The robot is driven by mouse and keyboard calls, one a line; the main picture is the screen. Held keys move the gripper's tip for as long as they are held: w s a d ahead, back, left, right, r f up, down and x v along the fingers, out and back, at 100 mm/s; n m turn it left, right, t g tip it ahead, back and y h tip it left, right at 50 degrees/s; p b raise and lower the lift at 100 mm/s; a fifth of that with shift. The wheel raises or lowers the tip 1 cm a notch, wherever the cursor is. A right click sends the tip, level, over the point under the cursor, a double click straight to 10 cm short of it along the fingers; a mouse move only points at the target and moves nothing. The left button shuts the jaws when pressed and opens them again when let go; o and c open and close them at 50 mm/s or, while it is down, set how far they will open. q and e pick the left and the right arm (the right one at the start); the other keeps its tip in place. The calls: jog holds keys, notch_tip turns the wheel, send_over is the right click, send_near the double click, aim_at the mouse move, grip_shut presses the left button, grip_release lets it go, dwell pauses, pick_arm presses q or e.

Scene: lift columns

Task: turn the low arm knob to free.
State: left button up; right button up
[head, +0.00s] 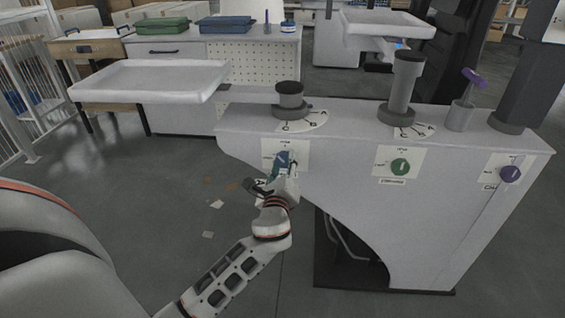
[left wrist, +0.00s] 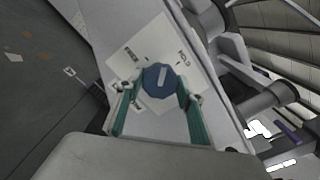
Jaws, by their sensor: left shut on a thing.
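The blue knob (head: 281,158) is on a white label plate on the front of the grey cabinet, below the shortest column. In the left wrist view it is a many-sided blue knob (left wrist: 157,80) with a short white pointer mark. The word HOLD is printed on the plate (left wrist: 181,58) beside it; another label is partly hidden by a finger. My left gripper (head: 283,168) is at this knob, with its teal fingers on either side, shut on it. My right gripper is not in view.
A green knob (head: 400,167) and a purple knob (head: 511,174) are farther right on the cabinet front. A white tray (head: 150,82) on the short column's arm (head: 290,95) extends left above the floor. The floor left of the cabinet is mostly clear, with small scraps.

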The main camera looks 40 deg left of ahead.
pick_arm(q)
jog(key=n, duration=0.6)
jog(key=shift+f, duration=0.15)
jog(key=shift+n+b, duration=0.3)
jog(key=shift+n, duration=1.6)
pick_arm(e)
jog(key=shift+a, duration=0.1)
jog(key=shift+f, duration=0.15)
pick_arm(q)
jog(key=o, duration=1.1)
